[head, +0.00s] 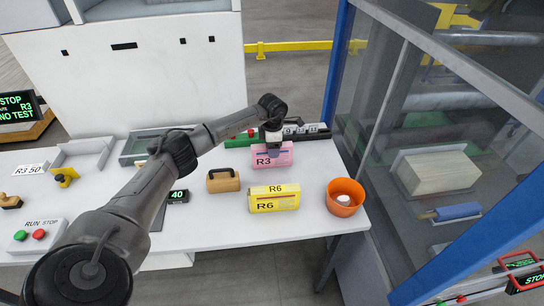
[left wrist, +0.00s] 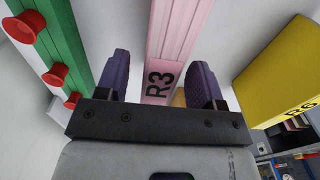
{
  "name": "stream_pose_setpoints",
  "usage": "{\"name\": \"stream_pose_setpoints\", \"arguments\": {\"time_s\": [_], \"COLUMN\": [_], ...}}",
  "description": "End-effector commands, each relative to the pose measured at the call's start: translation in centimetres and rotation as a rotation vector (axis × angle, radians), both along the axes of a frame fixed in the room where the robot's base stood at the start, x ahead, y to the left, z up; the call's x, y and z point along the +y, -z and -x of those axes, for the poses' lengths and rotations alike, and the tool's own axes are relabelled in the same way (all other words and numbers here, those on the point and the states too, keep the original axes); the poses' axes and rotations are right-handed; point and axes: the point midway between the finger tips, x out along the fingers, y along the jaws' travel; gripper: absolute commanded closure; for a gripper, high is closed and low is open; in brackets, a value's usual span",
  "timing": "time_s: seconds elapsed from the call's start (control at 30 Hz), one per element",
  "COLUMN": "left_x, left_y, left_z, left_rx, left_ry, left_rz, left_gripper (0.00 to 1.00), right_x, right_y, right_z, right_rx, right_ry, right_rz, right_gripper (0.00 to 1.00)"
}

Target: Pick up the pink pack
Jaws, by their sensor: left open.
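The pink pack (head: 284,158), marked R3, stands on the white table, left of the orange bowl and behind the yellow pack. My left gripper (head: 273,148) is over the pink pack, pointing down, and hides part of its top. In the left wrist view the pink pack (left wrist: 178,45) runs between the two purple fingers of my open left gripper (left wrist: 158,82), with clear space between it and each finger. Whether the fingers reach down past its top edge I cannot tell. My right gripper is not in view.
A yellow R6 pack (head: 274,201) stands in front of the pink pack; it also shows in the left wrist view (left wrist: 285,75). A green-and-red rail (left wrist: 50,55) lies behind it. A brown block (head: 223,183) and an orange bowl (head: 345,199) are nearby. A blue-framed glass panel borders the right.

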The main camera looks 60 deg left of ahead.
Motion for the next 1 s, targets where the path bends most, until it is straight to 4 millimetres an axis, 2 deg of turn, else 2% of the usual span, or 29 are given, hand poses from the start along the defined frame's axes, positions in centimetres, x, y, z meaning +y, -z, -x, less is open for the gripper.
{"name": "stream_pose_setpoints", "arguments": {"time_s": [0.1,0.2,0.47,1.0], "left_x": [-0.1,0.0,0.0,0.0], "left_y": [1.8,2.8,3.0,3.0], "left_z": [-0.1,-0.1,-0.1,-0.1], "left_rx": [0.001,0.001,-0.001,-0.001], "left_ry": [0.000,-0.001,-0.001,0.000], "left_rz": [0.001,0.001,-0.001,-0.001], "left_gripper": [0.38,0.38,0.39,0.91], "right_x": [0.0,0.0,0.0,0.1], "right_y": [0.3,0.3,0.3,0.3], "right_z": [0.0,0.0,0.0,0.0], "right_rx": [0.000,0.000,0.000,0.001], "right_ry": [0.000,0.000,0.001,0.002], "right_rz": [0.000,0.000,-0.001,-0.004], "right_gripper": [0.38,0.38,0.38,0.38]}}
